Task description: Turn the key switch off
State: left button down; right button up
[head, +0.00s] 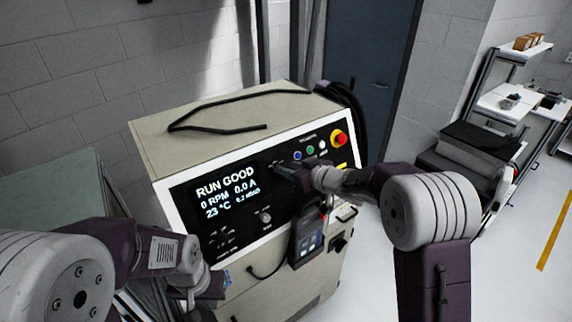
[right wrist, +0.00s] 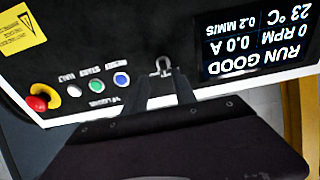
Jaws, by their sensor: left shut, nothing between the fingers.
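The key switch (right wrist: 163,67) is on the black front panel and shows in the right wrist view as a small metal piece with a loop shape. My right gripper (right wrist: 164,78) is at the panel, its two dark fingers apart on either side of the key switch. I cannot tell whether they touch it. In the head view my right gripper (head: 279,169) covers the key switch. My left gripper (head: 222,282) is low at the left, in front of the machine's lower front, shut and empty.
The panel display (head: 226,192) reads RUN GOOD, 0 RPM and 0.0 A. Blue, green and white buttons and a red emergency stop (head: 339,139) sit to the right. A handheld device (head: 307,240) hangs on the front below. A black cable (head: 235,97) lies on top.

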jog(key=w+a, duration=0.1)
jog(key=a, duration=0.2)
jog(key=shift+w+f, duration=0.4)
jog(key=shift+d, duration=0.35)
jog(key=shift+c, duration=1)
jog(key=shift+d, duration=0.1)
grip_shut()
pick_arm(q)
jog(key=shift+s+a+r, duration=0.2)
jog(key=shift+a+r, duration=0.15)
jog(key=shift+r, duration=0.05)
